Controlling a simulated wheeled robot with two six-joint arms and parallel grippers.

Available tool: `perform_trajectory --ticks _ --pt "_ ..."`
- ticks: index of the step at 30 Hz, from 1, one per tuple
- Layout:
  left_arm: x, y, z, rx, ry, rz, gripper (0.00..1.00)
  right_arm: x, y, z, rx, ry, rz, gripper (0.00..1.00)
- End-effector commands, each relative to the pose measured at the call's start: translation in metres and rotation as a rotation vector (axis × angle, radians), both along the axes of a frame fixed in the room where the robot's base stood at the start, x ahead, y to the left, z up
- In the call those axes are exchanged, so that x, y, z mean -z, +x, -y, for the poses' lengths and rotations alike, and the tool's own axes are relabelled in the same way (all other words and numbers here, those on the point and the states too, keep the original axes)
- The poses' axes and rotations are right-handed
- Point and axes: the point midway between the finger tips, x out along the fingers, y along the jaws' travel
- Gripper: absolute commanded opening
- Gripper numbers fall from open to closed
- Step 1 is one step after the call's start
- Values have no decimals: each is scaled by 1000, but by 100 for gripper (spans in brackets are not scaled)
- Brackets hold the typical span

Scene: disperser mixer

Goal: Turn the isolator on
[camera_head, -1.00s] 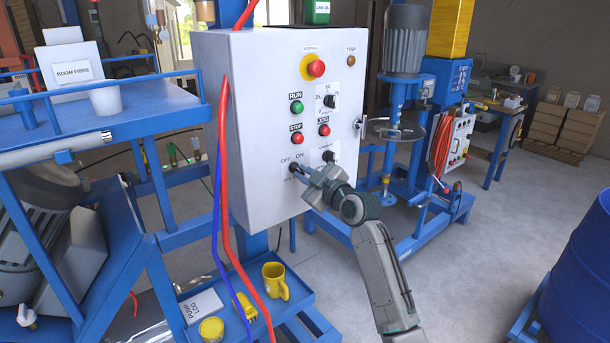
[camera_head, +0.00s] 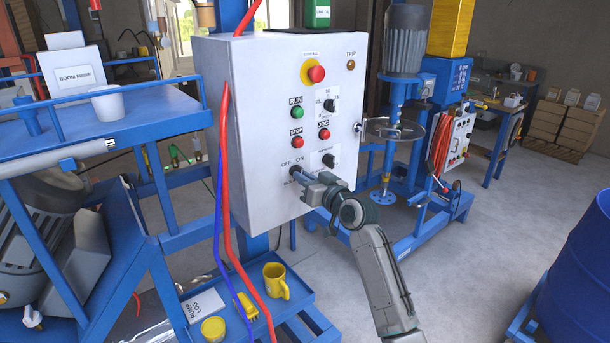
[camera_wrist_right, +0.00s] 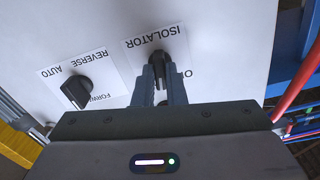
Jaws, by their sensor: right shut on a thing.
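The isolator (camera_wrist_right: 161,58) is a dark knob on a white label low on the control box (camera_head: 262,130). Its OFF and ON marks show above it in the head view. My right gripper (camera_head: 298,174) reaches it from the lower right. In the right wrist view the two fingers of my right gripper (camera_wrist_right: 160,82) are shut on the isolator knob. The fingers hide part of the knob and label, so which mark it points to is unclear. My left gripper is not in view.
The forward/reverse/auto knob (camera_wrist_right: 76,92) sits close beside the isolator. Red hose (camera_head: 225,190) and blue hose (camera_head: 218,215) hang along the box's left side. A tray (camera_head: 300,296) with a yellow mug (camera_head: 275,281) lies below. A blue drum (camera_head: 580,275) stands at right.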

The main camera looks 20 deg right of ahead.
Motion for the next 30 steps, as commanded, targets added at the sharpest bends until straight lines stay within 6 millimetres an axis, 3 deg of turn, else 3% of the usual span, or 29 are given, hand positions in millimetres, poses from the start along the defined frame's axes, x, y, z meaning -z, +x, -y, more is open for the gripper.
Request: perform_trajectory --ticks 15,30 --pt "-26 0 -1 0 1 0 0 -1 0 -1 0 373 -139 0" --pt "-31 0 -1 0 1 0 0 0 0 -1 -1 481 -176 0"
